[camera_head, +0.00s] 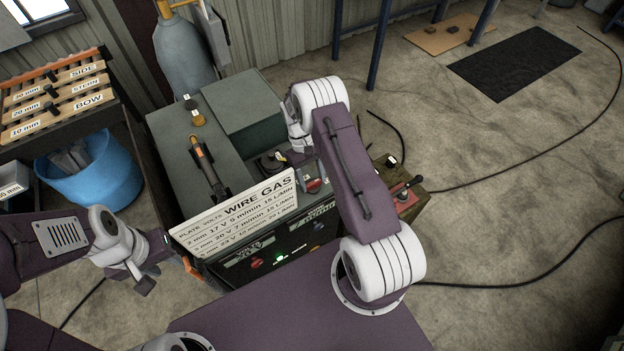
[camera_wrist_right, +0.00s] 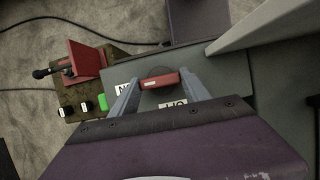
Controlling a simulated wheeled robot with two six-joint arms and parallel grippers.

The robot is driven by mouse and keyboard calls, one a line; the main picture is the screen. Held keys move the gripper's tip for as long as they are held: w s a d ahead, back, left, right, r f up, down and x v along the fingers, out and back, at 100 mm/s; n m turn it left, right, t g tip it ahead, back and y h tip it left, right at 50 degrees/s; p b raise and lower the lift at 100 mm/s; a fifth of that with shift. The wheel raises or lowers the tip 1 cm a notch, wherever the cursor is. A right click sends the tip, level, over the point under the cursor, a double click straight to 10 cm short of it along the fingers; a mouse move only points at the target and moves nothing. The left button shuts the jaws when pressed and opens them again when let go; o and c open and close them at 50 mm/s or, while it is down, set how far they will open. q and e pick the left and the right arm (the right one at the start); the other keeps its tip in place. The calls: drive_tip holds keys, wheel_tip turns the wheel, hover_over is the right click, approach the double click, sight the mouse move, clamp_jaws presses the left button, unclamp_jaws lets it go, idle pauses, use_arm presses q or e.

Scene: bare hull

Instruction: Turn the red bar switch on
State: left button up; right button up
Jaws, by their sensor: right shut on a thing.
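The red bar switch (camera_wrist_right: 160,81) is a short red bar on a dark round base, set in a grey panel (camera_wrist_right: 222,72). In the right wrist view the bar lies nearly level across the picture, tilted slightly. An ON label (camera_wrist_right: 123,89) and an OFF label (camera_wrist_right: 173,104) sit below it, upside down. My right gripper (camera_wrist_right: 159,80) is shut on the bar, one finger at each end. In the head view the red bar (camera_head: 313,185) shows partly behind my right arm. My left gripper (camera_head: 158,265) hangs empty left of the machine, its fingers apart.
A white wire-gas sign (camera_head: 235,215) stands on the machine's front edge. A torch (camera_head: 205,165) lies on its top. Right of it is a box with a red plate and black lever (camera_head: 405,192). A blue bucket (camera_head: 95,178) and slotted rack (camera_head: 60,95) stand left.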

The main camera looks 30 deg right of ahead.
drive_tip(key=o, duration=1.4)
drive_tip(key=shift+w+r, duration=0.15)
drive_tip(key=shift+r, duration=0.1)
drive_tip(key=b+v, duration=0.2)
drive_tip(key=v, duration=0.6)
drive_tip(key=shift+r, duration=0.25)
